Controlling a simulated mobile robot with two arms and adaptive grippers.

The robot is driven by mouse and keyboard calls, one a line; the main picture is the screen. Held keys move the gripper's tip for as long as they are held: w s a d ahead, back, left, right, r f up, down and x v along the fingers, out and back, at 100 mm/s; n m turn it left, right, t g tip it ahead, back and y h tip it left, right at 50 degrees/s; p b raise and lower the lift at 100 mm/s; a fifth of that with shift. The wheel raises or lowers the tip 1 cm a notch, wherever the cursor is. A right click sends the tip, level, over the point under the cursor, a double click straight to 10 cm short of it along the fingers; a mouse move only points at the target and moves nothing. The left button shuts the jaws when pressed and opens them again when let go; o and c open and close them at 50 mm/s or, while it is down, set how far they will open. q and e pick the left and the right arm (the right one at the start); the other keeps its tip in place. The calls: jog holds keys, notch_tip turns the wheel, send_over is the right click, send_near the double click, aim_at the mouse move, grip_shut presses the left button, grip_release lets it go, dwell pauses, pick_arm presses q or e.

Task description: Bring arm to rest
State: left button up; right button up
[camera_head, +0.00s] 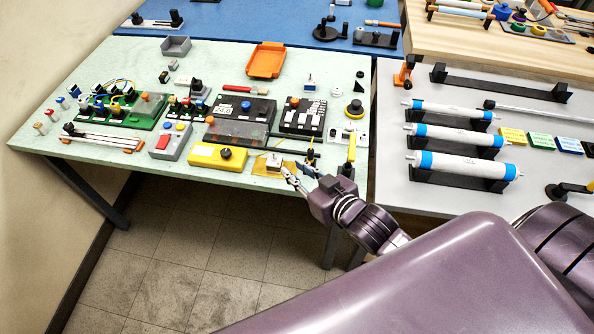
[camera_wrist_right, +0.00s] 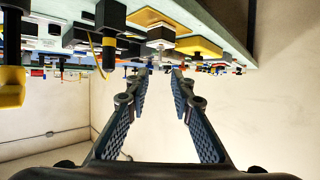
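My right arm reaches from the bottom right to the front edge of the green table (camera_head: 60,107) in the head view. Its gripper (camera_head: 296,172) is at that edge, near a small white block (camera_head: 274,160) on a yellow sheet (camera_head: 262,168). In the right wrist view the fingers of my right gripper (camera_wrist_right: 160,76) stand apart with nothing between them. The table shows along the top of that view, apparently upside down. Whether the fingers touch anything is hard to tell. My left gripper is not in view.
A yellow box (camera_head: 217,156) and a yellow-and-black upright part (camera_head: 350,156) flank the gripper. The grey table (camera_head: 440,205) to the right holds white rollers (camera_head: 462,166) on black stands. Open tiled floor (camera_head: 190,250) lies in front of the green table.

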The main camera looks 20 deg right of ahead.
dwell(0.6)
jog(key=s+d+f+g+h, duration=0.1)
jog(key=s+f+g, duration=0.35)
jog(key=s, duration=0.55)
jog(key=s+f+g+h, duration=0.1)
jog(key=s+f+g, duration=0.2)
jog(key=s+g, duration=0.55)
jog(key=s+f+t, duration=0.1)
jog(key=s+f, duration=0.1)
jog(key=f, duration=1.1)
jog(key=s+f+t, duration=0.1)
jog(key=s+f, duration=0.1)
jog(key=f, duration=1.1)
jog(key=s+d+f+g, duration=0.1)
jog(key=s+d+f, duration=0.2)
jog(key=s+f, duration=1.2)
jog(key=shift+s+f+h, duration=0.3)
jog(key=shift+s, duration=0.8)
